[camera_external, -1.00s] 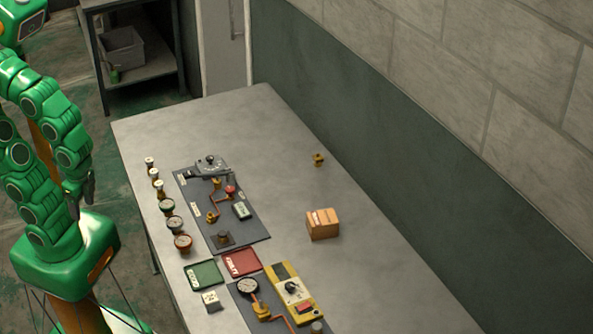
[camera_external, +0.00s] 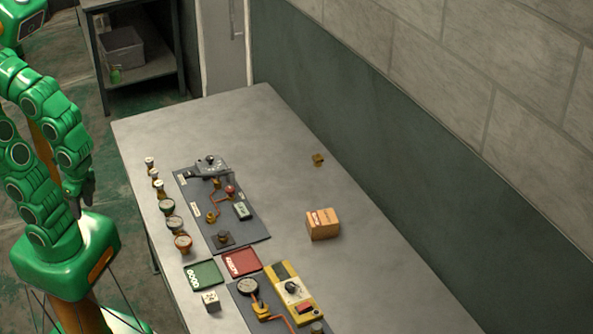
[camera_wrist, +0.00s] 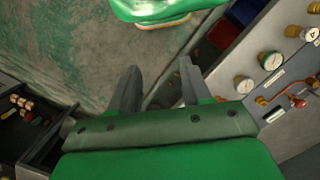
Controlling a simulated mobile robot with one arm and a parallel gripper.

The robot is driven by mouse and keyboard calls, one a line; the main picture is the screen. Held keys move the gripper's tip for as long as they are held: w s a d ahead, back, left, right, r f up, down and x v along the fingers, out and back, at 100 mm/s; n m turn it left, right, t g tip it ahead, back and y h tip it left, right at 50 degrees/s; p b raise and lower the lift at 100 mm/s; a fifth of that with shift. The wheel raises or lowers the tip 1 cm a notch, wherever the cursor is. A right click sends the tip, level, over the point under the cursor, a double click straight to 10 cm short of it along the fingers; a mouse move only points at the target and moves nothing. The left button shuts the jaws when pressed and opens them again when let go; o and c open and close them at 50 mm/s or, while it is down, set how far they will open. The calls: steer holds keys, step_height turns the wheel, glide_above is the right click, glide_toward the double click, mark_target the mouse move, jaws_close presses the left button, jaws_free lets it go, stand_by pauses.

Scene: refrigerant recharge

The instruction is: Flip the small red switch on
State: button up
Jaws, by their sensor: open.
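A small red switch (camera_external: 304,308) sits on the lower part of a yellow device (camera_external: 278,275) near the front of the grey table. Whether it is on or off is too small to tell. My gripper (camera_external: 82,205) hangs beside the left edge of the table, well away from the yellow device. In the wrist view my gripper (camera_wrist: 158,78) has its two fingers apart with nothing between them, above the floor. The yellow device and its switch do not show clearly in the wrist view.
A grey panel (camera_external: 250,234) with copper pipe and a red knob (camera_external: 230,189) lies on the table (camera_external: 270,130). Several gauges line its left side. A green tray (camera_external: 203,275), a red tray (camera_external: 241,262) and an orange box (camera_external: 322,224) are nearby. The table's far end is clear.

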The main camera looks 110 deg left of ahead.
steer(key=shift+w+r, duration=0.1)
steer(key=shift+w, duration=0.15)
steer(key=shift+c, duration=1.1)
steer(key=shift+m, duration=0.3)
steer(key=w, duration=0.2)
steer(key=w+r, duration=0.1)
steer(key=w, duration=0.1)
steer(key=shift+a+r, duration=0.15)
steer(key=shift+a, duration=0.05)
jaws_close()
steer(key=w+a+r+m+t+y, duration=0.1)
steer(key=w+r+m, duration=0.1)
steer(key=w, duration=1.2)
steer(key=w+a+r+m+t, duration=0.1)
steer(key=w+m, duration=0.1)
steer(key=w, duration=1.2)
steer(key=w+f+m, duration=0.2)
steer(key=w+f, duration=0.2)
steer(key=w, duration=1)
steer(key=w+f+m+t, duration=0.1)
steer(key=w+f+m, duration=0.1)
steer(key=w, duration=1.2)
steer(key=shift+a+f+y, duration=0.2)
steer(key=shift+f+y, duration=0.2)
steer(key=shift+f, duration=0.5)
steer(key=shift+w, duration=0.1)
